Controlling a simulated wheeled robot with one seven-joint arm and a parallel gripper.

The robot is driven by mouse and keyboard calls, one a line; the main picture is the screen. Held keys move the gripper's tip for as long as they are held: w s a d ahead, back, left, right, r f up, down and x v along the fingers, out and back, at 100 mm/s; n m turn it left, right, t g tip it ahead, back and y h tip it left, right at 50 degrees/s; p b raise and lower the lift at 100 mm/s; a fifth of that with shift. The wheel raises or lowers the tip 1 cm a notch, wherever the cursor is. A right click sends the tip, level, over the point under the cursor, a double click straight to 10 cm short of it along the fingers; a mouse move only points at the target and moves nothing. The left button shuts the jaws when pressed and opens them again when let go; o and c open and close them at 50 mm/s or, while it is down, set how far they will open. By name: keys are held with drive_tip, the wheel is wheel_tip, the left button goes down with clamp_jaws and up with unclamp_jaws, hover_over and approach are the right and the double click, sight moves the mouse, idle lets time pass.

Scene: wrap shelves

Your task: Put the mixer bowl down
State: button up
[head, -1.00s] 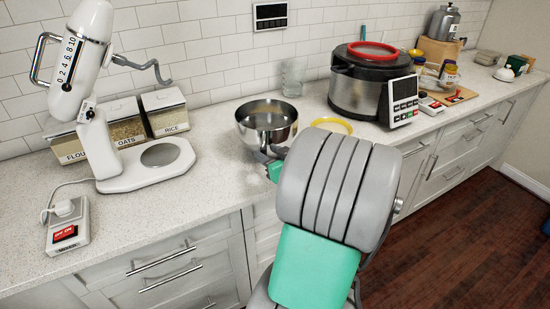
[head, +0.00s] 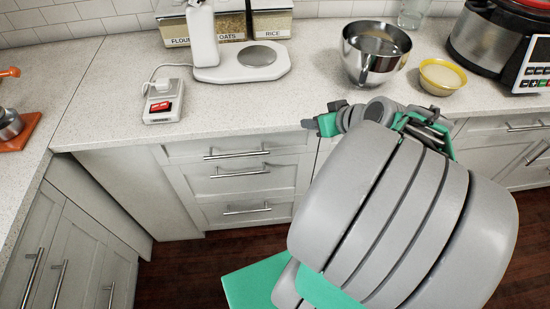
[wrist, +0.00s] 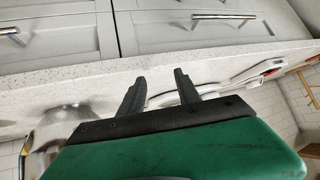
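The shiny metal mixer bowl (head: 375,72) stands upright on the light speckled counter in the head view, right of the mixer's white base (head: 215,72). My gripper (head: 318,122) is near the counter's front edge, in front and left of the bowl and apart from it. In the wrist view its two dark fingers (wrist: 160,90) are spread with nothing gripped between them. A shiny curved surface, apparently the bowl (wrist: 43,138), shows at the lower left of the wrist view, partly hidden by the green gripper body. The mixer's upper part is out of the head view.
A yellow-rimmed small bowl (head: 442,78) stands right of the mixer bowl, and a large cooker (head: 485,42) beyond it. A glass (head: 412,12) is behind. A white switch box (head: 166,100) sits left. The counter front between box and bowl is clear.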

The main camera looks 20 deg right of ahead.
drive_tip(key=s+a+f+g, duration=0.1)
drive_tip(key=s+a+g, duration=0.2)
drive_tip(key=a, duration=0.5)
drive_tip(key=s+a+f+g+h, duration=0.1)
drive_tip(key=s+a+g, duration=0.2)
drive_tip(key=a, duration=0.5)
drive_tip(key=shift+s+a+g, duration=0.3)
drive_tip(key=shift+s+a, duration=0.05)
drive_tip(key=shift+s, duration=0.25)
